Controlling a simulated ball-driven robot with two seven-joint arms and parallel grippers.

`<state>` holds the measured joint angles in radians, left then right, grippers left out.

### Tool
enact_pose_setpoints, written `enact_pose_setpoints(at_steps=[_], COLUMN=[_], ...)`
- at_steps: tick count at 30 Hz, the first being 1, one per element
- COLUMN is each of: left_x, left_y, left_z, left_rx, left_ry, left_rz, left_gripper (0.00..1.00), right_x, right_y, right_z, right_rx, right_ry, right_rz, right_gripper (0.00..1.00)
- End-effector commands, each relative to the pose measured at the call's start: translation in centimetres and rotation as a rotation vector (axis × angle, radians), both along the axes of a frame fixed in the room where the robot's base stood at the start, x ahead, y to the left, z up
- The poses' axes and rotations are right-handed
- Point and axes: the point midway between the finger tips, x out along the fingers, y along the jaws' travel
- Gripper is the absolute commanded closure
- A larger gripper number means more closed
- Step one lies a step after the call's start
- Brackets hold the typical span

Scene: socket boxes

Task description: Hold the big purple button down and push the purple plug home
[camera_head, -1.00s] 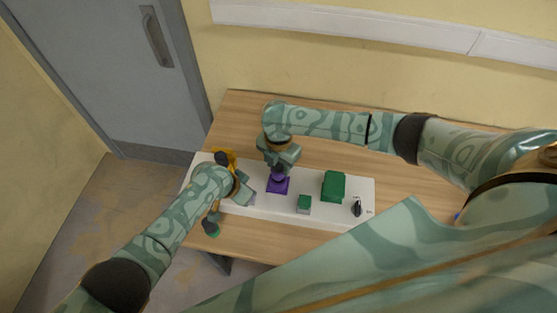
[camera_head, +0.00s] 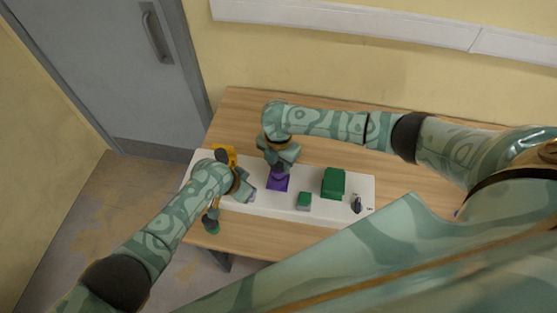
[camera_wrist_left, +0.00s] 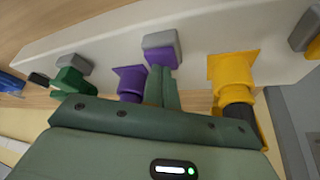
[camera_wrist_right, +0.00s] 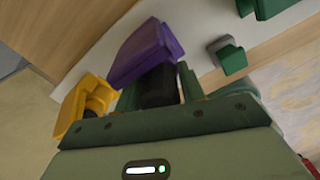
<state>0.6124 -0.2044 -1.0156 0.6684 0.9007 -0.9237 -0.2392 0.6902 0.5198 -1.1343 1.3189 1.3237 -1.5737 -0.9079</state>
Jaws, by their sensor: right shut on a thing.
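The purple socket (camera_head: 278,184) stands on the white panel, left of the panel's middle. My right gripper (camera_head: 279,168) is over it from behind. In the right wrist view its fingers (camera_wrist_right: 160,88) are shut around the dark plug body (camera_wrist_right: 158,92), which is in line with the purple socket (camera_wrist_right: 147,52). How deep the plug sits is hidden. The purple button (camera_wrist_left: 160,57), on a grey base, is in the left wrist view. My left gripper (camera_wrist_left: 161,82) has its fingers together, tips at the button and apparently touching it. How far the button is down cannot be told.
A yellow socket (camera_wrist_left: 232,70) with a black plug is close to my left gripper. A green box (camera_head: 333,184), a small green button (camera_head: 304,201) and a black switch (camera_head: 357,204) are on the panel's right part. Bare wooden table (camera_head: 235,120) lies behind the panel.

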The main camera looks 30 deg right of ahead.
Motion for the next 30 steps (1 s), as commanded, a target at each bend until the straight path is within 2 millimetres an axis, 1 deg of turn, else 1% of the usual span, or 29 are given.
enact_pose_setpoints(at_steps=[24,25,26,27,30], left_x=[-0.1,-0.1,-0.1,-0.1,-0.1], left_y=[0.1,0.1,0.1,0.1,0.1], left_z=[-0.2,-0.2,-0.2,-0.2,-0.2], left_rx=[0.003,0.003,0.003,0.003,0.003], left_ry=[0.002,0.002,0.002,0.002,0.002], left_rz=[0.0,0.0,0.0,0.0,0.0], left_gripper=[1.0,1.0,1.0,1.0,1.0], right_x=[0.0,0.0,0.0,0.0,0.0], right_y=[0.0,0.0,0.0,0.0,0.0], right_z=[-2.1,-2.1,-2.1,-2.1,-2.1], right_rx=[0.001,0.001,0.001,0.001,0.0], right_ry=[0.0,0.0,0.0,0.0,0.0], right_rz=[0.0,0.0,0.0,0.0,0.0], right_gripper=[0.87,0.55,0.47,0.36,0.35])
